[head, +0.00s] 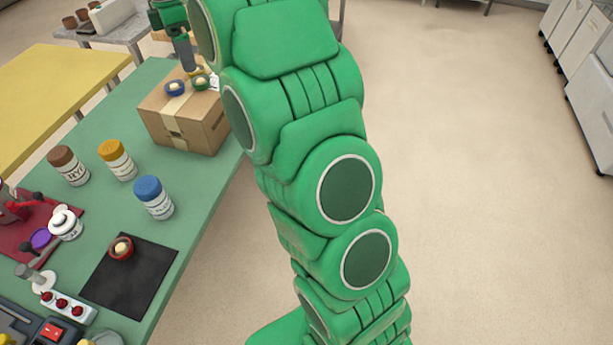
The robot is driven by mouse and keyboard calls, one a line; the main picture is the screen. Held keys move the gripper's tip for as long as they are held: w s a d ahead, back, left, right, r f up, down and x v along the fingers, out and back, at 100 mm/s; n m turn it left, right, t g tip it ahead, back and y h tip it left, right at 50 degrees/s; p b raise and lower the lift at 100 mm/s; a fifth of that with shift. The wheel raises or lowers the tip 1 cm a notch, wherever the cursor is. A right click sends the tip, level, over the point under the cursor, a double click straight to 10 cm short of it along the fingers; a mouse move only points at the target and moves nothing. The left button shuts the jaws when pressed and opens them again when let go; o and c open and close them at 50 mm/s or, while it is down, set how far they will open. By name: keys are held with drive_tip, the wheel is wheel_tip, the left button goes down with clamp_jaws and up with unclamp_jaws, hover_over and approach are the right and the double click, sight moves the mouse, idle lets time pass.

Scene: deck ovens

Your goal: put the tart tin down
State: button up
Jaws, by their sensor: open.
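Small round tart tins with pale filling stand on top of a cardboard box (172,136) at the far end of the green table. One is a blue tin (175,91) and one is a green tin (201,84); another yellowish one (197,72) seems to sit just behind the green one. A red tin (121,249) lies on a black mat (140,285) nearer to me. My gripper (188,66) is open, pointing down just above the tins on the box. Its fingertips are small in view, and I cannot tell whether they touch a tin.
Three jars, with brown (68,165), orange (117,160) and blue (153,198) lids, stand on the green table. A power strip (68,307) and a red tray (38,232) with tools lie at the left. A yellow table (50,92) stands beyond.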

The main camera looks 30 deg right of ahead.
drive_tip(key=s+d+f+m, duration=0.2)
drive_tip(key=s+m, duration=0.4)
drive_tip(key=s, duration=0.9)
drive_tip(key=s+d+f+m, duration=0.2)
drive_tip(key=s+m, duration=0.4)
drive_tip(key=s, duration=0.9)
drive_tip(key=s+d+f+m+g, duration=0.1)
drive_tip(key=s+m, duration=0.5)
drive_tip(key=s, duration=0.9)
wheel_tip(320, 180, down, 2)
drive_tip(key=shift+s+d+f, duration=0.2)
drive_tip(key=shift+s+d, duration=0.2)
drive_tip(key=shift+d, duration=0.05)
